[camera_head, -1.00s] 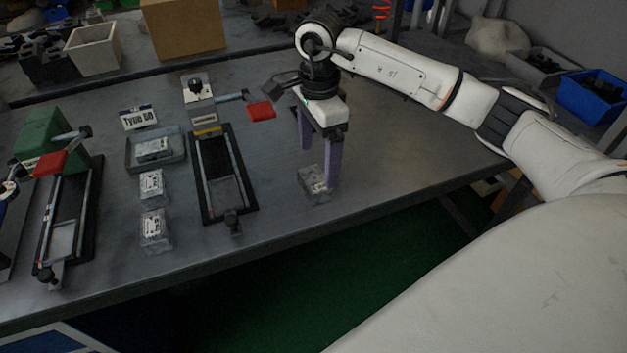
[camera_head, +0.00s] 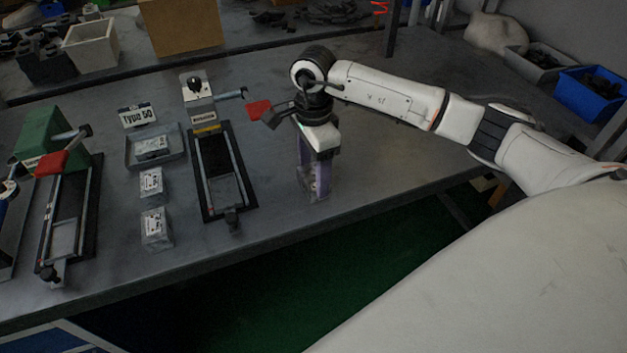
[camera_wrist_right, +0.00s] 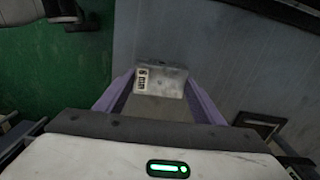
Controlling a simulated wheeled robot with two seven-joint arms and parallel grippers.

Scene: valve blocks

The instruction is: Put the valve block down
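My right gripper (camera_head: 314,192) points down near the table's front edge, its two purple fingers on either side of a grey valve block (camera_head: 304,184). In the right wrist view the valve block (camera_wrist_right: 162,82), with a pale label on its left part, fills the gap between the fingertips (camera_wrist_right: 160,80). The fingers look closed against its sides. The block is low at the table top; the fingers partly hide it, and I cannot tell whether its underside touches. My left gripper is not in view.
The grey table (camera_head: 400,150) is clear right of my gripper.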

